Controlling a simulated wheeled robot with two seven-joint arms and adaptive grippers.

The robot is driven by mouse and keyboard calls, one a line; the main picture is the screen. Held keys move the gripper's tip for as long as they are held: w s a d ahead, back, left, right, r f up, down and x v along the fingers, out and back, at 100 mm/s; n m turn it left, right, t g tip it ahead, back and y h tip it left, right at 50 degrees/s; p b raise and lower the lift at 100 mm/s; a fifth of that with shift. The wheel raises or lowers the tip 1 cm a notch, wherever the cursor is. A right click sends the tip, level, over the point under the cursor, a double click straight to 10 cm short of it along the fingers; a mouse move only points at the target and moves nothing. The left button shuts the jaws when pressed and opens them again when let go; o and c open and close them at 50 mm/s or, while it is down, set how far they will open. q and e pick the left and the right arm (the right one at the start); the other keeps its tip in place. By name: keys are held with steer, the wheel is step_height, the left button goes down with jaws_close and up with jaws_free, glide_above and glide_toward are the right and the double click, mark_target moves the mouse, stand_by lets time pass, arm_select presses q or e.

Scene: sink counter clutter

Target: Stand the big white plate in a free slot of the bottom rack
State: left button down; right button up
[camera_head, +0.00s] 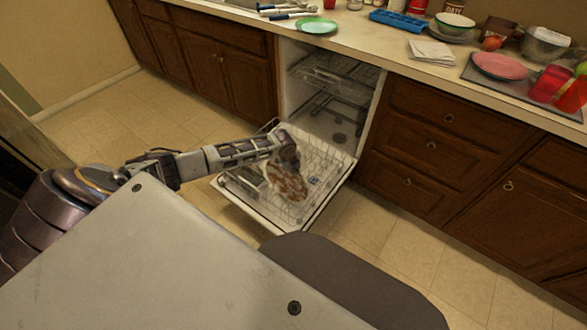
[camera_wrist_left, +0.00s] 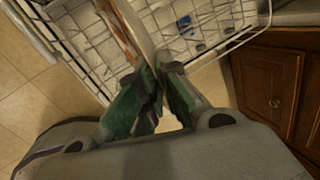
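The big plate (camera_head: 287,183) is white with brown-red patches on its face. It is upright, over or in the bottom rack (camera_head: 318,153) of the open dishwasher; I cannot tell whether its lower edge sits between the tines. In the left wrist view the plate (camera_wrist_left: 124,32) appears nearly edge-on, between green finger pads. My left gripper (camera_wrist_left: 157,82) is shut on its near edge. In the head view the gripper (camera_head: 285,162) is at the plate's upper edge, its fingertips mostly hidden. My right gripper is in neither view.
The dishwasher door is down, with a cutlery basket (camera_head: 243,183) at the rack's left and a small blue item (camera_head: 313,181) near the plate. The upper rack (camera_head: 335,75) is pushed in. Wooden cabinets (camera_head: 430,145) flank the opening. A green plate (camera_head: 316,26) lies on the counter.

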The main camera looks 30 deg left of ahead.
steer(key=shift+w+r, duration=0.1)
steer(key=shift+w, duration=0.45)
arm_select(q)
steer(key=shift+f, duration=0.15)
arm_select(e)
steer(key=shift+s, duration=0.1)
arm_select(q)
steer(key=c, duration=1.6)
jaws_free()
steer(key=shift+o, duration=0.2)
steer(key=v, duration=1.2)
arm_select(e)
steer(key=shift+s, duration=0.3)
arm_select(q)
steer(key=shift+d, duration=0.1)
